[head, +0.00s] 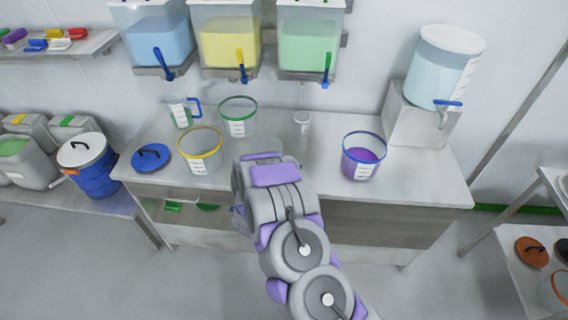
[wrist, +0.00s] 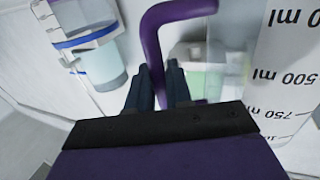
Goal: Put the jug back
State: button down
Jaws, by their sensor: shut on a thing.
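In the wrist view, my gripper (wrist: 160,88) is shut on the purple handle (wrist: 152,42) of a jug. The jug's clear wall and white scale label (wrist: 288,72), marked in ml, fill the right side, with the writing upside down in this view. In the head view my own arm hides the gripper and the held jug. Another jug (head: 181,114), with a blue handle and a green band, stands at the back left of the steel bench (head: 425,185).
Clear tubs with yellow (head: 200,150), green (head: 238,117) and blue (head: 363,156) rims stand on the bench. A small cup (head: 302,122), a blue lid (head: 151,157) and a water dispenser (head: 440,65) on a block stand there too. Three wall hoppers (head: 228,40) hang above. The bench's front right is clear.

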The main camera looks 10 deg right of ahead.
jog(key=w+f, duration=0.1)
jog(key=w, duration=0.1)
jog(key=w+f+b, duration=0.1)
jog(key=w+f, duration=0.1)
jog(key=w, duration=0.1)
jog(key=w+f+b, duration=0.1)
jog(key=w, duration=0.2)
jog(key=shift+w+a+f, duration=0.2)
jog(key=shift+a, duration=0.05)
jog(key=c, duration=1)
grip_release()
jog(key=shift+c, duration=0.2)
jog(key=shift+r, duration=0.1)
jog(key=p+v, duration=0.1)
jog(key=v, duration=1.1)
jog(key=shift+p, duration=0.4)
